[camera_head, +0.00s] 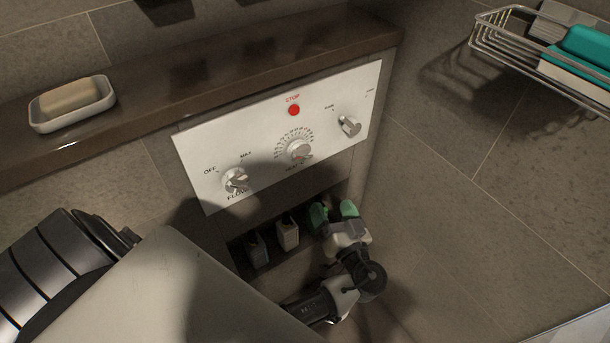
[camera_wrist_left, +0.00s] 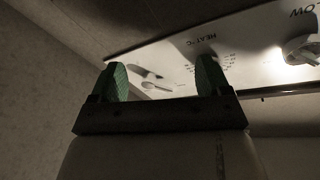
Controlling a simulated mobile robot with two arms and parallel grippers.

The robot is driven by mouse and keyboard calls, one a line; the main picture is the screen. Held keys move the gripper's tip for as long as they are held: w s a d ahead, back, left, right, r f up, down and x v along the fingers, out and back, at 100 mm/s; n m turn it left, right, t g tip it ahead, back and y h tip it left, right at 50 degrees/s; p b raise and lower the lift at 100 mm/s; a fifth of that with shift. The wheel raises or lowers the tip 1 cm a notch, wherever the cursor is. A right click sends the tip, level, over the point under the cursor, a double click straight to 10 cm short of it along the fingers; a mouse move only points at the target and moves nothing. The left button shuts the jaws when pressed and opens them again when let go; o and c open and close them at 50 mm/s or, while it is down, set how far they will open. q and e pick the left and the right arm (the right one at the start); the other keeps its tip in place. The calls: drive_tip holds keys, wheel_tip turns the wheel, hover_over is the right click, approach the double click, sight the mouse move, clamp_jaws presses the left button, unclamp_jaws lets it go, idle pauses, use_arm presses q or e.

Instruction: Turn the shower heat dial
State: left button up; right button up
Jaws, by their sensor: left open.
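The heat dial (camera_head: 299,150) is a round silver knob ringed by tick marks, in the middle of a white control panel (camera_head: 215,147) in the head view. The heat label and some ticks show on the panel (camera_wrist_left: 265,37) in the left wrist view; the dial itself is not clear there. My left gripper (camera_head: 334,212) has green fingertips, below and right of the dial and apart from it. In the left wrist view the gripper (camera_wrist_left: 156,82) is open with nothing held, its fingers pointing toward the panel. My right gripper is not in view.
The flow knob (camera_head: 236,181) is left of the dial, another knob (camera_head: 348,126) right, and a red stop button (camera_head: 294,110) above. A niche below holds small bottles (camera_head: 288,233) beside my gripper. A soap dish (camera_head: 72,118) sits on the ledge; a wire basket (camera_head: 497,45) hangs right.

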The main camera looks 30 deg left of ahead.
sight(303, 158)
use_arm(q)
drive_tip(key=s+r+n+g+y+b, duration=0.1)
drive_tip(key=s+r+n+g+y, duration=0.2)
drive_tip(key=r+n+y, duration=0.35)
drive_tip(key=shift+n+h, duration=0.65)
drive_tip(key=shift+h, duration=0.1)
drive_tip(key=p+x, duration=0.1)
drive_tip(key=x, duration=0.3)
drive_tip(key=r+p+x, duration=0.1)
drive_tip(key=x, duration=0.4)
drive_tip(key=shift+w+d, duration=0.1)
drive_tip(key=shift+d, duration=0.15)
drive_tip(key=shift+w+a+r, duration=0.1)
drive_tip(key=shift+w+a, duration=0.1)
drive_tip(key=shift+a, duration=0.35)
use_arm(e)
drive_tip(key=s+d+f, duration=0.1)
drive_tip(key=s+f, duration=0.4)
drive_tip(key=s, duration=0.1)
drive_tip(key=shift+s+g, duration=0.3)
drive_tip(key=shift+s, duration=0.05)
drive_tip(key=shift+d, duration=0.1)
use_arm(q)
drive_tip(key=shift+c, duration=0.3)
drive_tip(key=c, duration=0.9)
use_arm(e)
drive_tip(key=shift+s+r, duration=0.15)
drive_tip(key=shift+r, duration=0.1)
